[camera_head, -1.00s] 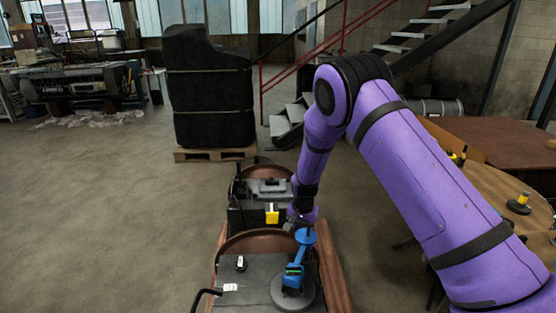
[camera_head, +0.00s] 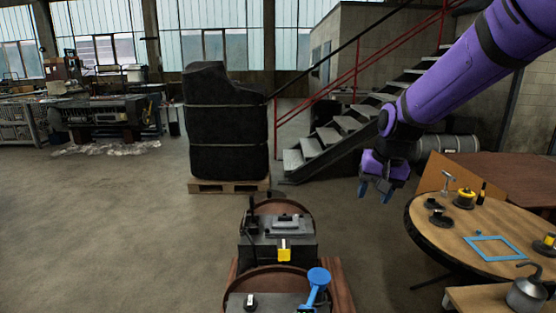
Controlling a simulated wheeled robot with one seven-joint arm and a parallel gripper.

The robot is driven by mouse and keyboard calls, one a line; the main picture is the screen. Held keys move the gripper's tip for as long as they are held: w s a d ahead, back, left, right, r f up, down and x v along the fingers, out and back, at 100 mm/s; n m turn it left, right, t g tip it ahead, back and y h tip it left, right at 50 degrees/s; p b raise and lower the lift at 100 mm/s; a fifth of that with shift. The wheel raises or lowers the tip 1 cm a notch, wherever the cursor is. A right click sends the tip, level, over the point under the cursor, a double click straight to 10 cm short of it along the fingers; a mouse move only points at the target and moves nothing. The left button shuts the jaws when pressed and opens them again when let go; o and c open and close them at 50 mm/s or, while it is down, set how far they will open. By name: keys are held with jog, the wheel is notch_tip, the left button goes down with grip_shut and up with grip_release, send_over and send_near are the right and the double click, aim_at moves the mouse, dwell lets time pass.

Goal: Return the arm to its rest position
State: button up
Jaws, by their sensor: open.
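My purple arm (camera_head: 465,68) reaches in from the upper right. My gripper (camera_head: 375,194) hangs at its end, fingers pointing down, with blue fingertips apart and nothing between them. It is in the air left of the round wooden table (camera_head: 420,222) and above and right of the engine-like unit. The blue tool (camera_head: 317,285) stands on the near part of that unit, apart from my gripper; its lower end is cut off by the picture's edge.
The wooden table holds a blue frame (camera_head: 497,248) and several small parts. A grey can (camera_head: 527,293) stands at the lower right. A dark wrapped stack (camera_head: 228,125) on a pallet and metal stairs (camera_head: 335,140) stand behind. The floor on the left is open.

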jog(key=s+d+r+t, duration=0.1)
jog(key=s+d+r, duration=0.1)
jog(key=s, duration=0.7)
jog(key=s+d+r+n+t, duration=0.1)
jog(key=s+d+r, duration=0.2)
jog(key=s, duration=0.7)
jog(key=s+d+r+n+t+h, duration=0.1)
jog(key=s+d+r, duration=0.2)
jog(key=s, duration=0.6)
jog(key=shift+v, duration=1)
